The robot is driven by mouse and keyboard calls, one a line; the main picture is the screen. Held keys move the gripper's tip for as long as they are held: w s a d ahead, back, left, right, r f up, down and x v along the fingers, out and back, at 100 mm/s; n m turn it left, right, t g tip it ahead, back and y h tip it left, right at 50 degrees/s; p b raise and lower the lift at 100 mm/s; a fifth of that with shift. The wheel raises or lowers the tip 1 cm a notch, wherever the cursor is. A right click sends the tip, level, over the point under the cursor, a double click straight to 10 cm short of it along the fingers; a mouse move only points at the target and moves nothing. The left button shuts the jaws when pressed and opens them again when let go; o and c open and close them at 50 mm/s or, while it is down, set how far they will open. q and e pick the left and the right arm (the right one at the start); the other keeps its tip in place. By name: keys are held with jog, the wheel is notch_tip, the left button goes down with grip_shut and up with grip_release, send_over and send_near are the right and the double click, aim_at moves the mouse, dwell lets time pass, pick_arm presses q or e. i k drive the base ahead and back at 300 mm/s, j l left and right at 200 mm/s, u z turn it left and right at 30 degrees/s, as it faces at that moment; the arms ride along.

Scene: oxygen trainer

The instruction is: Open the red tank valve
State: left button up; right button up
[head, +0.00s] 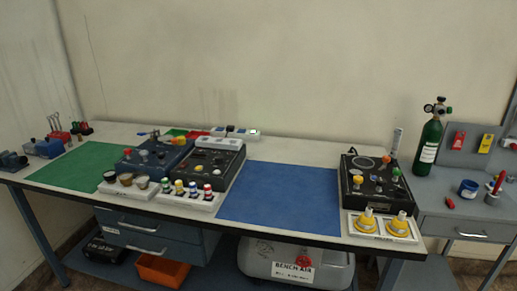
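A grey tank (260,268) labelled BENCH AIR lies under the bench, right of the drawers. A small red part (303,261) shows on its front just above the label; it looks like a valve handle, but it is too small to tell its position. The tank's top is partly hidden by the bench edge. A green gas cylinder (429,143) with a dark valve and gauge on top stands upright at the right. Neither of my grippers is in view.
The bench carries a bare blue mat (280,195), a green mat (78,168), a black panel box (376,188) and two yellow cones on a white tray (382,237). An orange bin (160,269) sits below the drawers (150,235). A grey side table (455,210) stands right.

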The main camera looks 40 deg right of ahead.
aim_at(304, 258)
jog(key=i+j+z, duration=0.15)
jog(key=j+z, duration=0.15)
jog(key=i+j+z, duration=0.15)
jog(key=j+z, duration=0.15)
jog(key=i+j+z, duration=0.1)
jog(key=j+z, duration=0.55)
jog(key=i+j, duration=0.05)
